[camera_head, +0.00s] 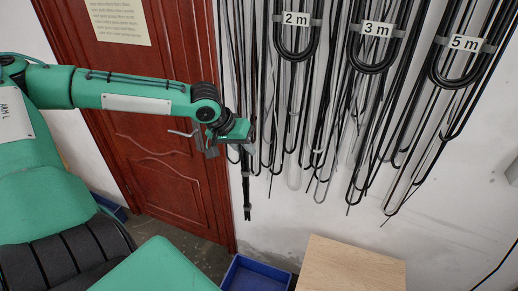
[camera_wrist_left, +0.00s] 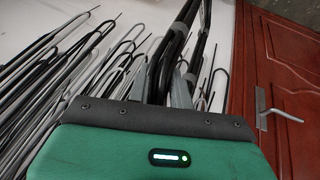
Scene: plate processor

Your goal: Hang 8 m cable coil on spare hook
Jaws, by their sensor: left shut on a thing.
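My left gripper (camera_head: 246,146) is beside the wall near the door, shut on a bundle of black cable (camera_head: 246,186). The bundle hangs down below the gripper, and strands rise above it. In the left wrist view the bundle (camera_wrist_left: 181,45) runs up between the two grey fingers (camera_wrist_left: 168,88). No 8 m label shows, so I cannot read the length of the held coil. The spare hook cannot be made out; the tops of the hanging cables are outside the picture. My right gripper is not in view.
Looped cables hang on the wall to the right, with labels 2 m (camera_head: 296,20), 3 m (camera_head: 377,29) and 5 m (camera_head: 465,44). A red door (camera_head: 150,130) with a handle is behind my left arm. A wooden top (camera_head: 350,268) and blue bin (camera_head: 255,275) stand below.

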